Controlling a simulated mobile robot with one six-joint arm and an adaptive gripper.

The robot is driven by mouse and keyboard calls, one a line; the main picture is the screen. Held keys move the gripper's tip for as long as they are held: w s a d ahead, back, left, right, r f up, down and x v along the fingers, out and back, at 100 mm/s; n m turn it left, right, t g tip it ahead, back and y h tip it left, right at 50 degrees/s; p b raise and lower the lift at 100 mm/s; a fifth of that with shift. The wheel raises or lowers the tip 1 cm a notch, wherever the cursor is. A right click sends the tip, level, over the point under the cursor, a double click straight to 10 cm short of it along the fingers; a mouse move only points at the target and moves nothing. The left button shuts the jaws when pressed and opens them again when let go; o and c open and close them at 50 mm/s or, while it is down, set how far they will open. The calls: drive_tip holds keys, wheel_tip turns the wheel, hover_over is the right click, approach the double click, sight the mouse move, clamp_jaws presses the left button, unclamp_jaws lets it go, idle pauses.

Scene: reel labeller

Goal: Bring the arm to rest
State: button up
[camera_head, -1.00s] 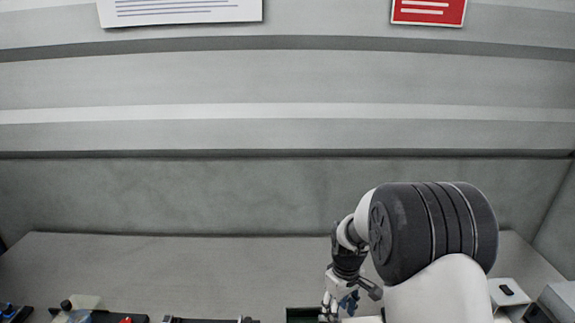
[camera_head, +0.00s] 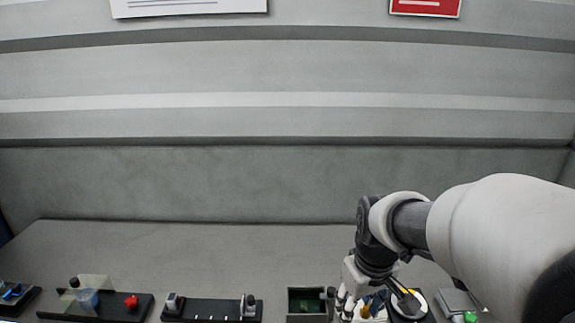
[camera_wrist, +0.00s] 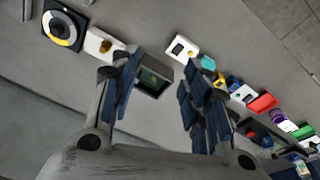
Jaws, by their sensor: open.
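My gripper (camera_wrist: 158,95) is open in the wrist view, its two dark-padded fingers apart with nothing held between them. The bench top shows beyond the fingers. In the head view my gripper (camera_head: 345,300) hangs low at the front of the bench, just right of a grey box with a green inside (camera_head: 307,303). Its fingertips are partly cut off by the lower edge there.
A black device with a red knob (camera_head: 131,302) and a black rail fixture (camera_head: 212,309) stand left along the front. A round disc device (camera_head: 409,304) stands right of my gripper and shows in the wrist view (camera_wrist: 64,28). The rear bench (camera_head: 200,240) is clear.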

drive_tip(key=s+m+t+b, duration=0.2)
drive_tip(key=s+m+b, duration=0.2)
drive_tip(key=s, duration=1.4)
drive_tip(key=shift+s+f+t+b, duration=0.3)
drive_tip(key=shift+s+b, duration=0.1)
drive_tip(key=shift+b, duration=0.6)
